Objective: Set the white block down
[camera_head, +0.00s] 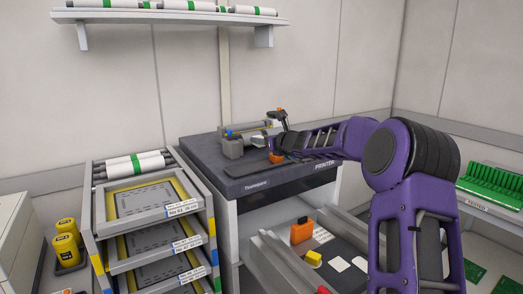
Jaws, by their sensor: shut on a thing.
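My gripper (273,137) is at the end of my purple arm, over the dark top of the printer (215,163). It is shut on a small pale piece, which I take to be the white block (272,129). The piece is small and partly hidden by the gripper. I cannot tell whether it touches anything beneath it.
A grey block (232,148) and other small fixtures stand on the printer top left of my gripper. Bare top lies in front of them. Below are an orange block (301,230) and a yellow block (313,258). A tray rack (150,215) stands left.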

